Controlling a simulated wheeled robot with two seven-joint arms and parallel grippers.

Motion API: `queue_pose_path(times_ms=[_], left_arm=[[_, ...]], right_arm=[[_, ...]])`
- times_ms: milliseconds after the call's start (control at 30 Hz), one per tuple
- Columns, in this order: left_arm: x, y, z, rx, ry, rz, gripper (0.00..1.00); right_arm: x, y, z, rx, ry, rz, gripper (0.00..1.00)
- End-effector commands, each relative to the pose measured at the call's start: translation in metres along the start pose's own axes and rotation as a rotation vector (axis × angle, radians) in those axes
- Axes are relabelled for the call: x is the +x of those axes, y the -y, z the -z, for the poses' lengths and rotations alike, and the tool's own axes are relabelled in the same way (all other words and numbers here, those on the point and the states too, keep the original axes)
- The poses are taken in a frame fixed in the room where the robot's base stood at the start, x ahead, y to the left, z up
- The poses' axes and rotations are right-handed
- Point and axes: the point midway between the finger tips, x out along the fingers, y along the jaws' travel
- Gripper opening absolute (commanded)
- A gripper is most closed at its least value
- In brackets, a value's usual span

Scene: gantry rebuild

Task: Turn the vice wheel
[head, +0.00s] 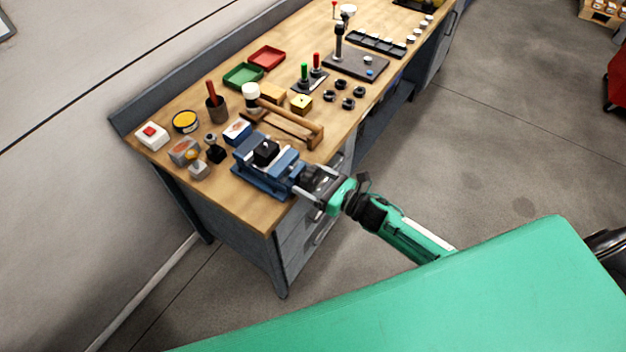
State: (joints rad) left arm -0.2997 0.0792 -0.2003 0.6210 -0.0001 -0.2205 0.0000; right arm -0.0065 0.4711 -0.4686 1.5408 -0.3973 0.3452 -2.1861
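The blue vice (262,172) sits on the front edge of the wooden workbench, near its left end, with a dark block (266,151) at its jaws. My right gripper (314,183) reaches in from the lower right, on the end of my green arm. It is at the front end of the vice, where the wheel is. Dark parts of the wheel and gripper overlap there, and the gripper covers much of the wheel. I cannot tell whether the fingers are closed on the wheel or only around it. My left gripper is out of view.
Close to the vice on the workbench (258,207) are a wooden-framed tool (290,125), a blue-and-white box (237,132) and small grey items. Red (267,57) and green (243,75) trays lie farther back. Drawers are under the bench front; the floor to the right is open.

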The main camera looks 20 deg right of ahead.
Motion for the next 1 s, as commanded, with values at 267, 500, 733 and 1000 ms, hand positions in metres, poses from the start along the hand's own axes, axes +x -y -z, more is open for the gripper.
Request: queue_pose_path(times_ms=[267,500,733,1000], left_arm=[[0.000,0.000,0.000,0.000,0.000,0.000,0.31],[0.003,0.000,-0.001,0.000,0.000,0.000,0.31],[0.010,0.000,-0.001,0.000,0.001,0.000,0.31],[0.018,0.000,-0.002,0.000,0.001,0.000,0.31]], right_arm=[[0.000,0.000,0.000,0.001,0.000,0.000,0.52],[0.000,0.000,0.001,0.045,0.000,0.000,0.52],[0.000,0.000,0.001,0.183,0.001,0.000,0.52],[0.000,0.000,0.001,0.431,0.001,0.000,0.52]])
